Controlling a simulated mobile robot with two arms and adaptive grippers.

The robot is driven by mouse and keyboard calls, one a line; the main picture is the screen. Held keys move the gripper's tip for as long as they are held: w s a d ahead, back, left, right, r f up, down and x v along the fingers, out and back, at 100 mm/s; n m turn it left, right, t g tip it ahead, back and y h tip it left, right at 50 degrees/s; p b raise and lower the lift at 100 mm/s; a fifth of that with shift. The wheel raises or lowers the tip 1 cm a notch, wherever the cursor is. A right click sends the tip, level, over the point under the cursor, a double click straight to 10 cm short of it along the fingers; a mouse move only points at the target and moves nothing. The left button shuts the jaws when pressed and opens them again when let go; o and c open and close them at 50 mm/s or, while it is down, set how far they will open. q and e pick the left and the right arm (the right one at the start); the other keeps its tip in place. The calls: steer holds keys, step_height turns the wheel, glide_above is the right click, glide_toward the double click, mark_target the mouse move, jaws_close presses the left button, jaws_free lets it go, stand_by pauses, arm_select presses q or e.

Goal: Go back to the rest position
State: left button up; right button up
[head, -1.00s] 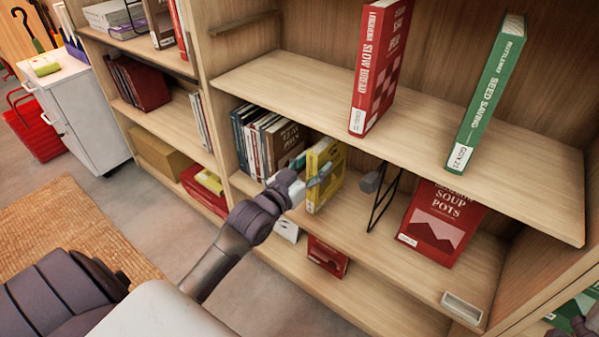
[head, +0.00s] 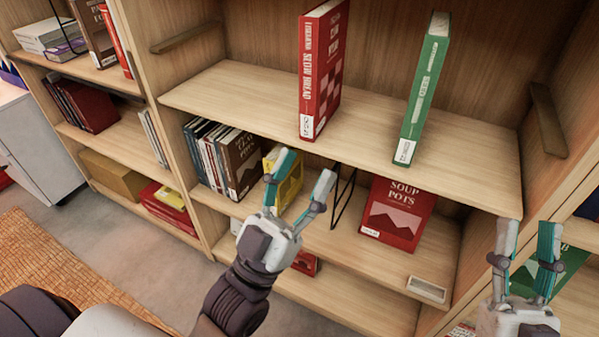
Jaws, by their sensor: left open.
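My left gripper (head: 300,180) is open and empty, raised in front of the middle shelf, its fingers pointing up. Behind it a yellow book (head: 289,188) stands on that shelf, partly hidden by the fingers. My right gripper (head: 525,245) is in view at the lower right, in front of the bookcase's right side. Its two fingers are apart with nothing between them.
A red book (head: 322,70) and a green book (head: 424,90) stand on the upper shelf (head: 250,95). A red Soup Pots book (head: 398,212) leans on the middle shelf near a black wire bookend (head: 343,195). A white cabinet (head: 35,150) stands at left. Floor (head: 150,262) shows before the bookcase.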

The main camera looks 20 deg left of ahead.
arm_select(q)
steer(key=shift+s+r, duration=0.2)
steer(key=shift+r, duration=0.05)
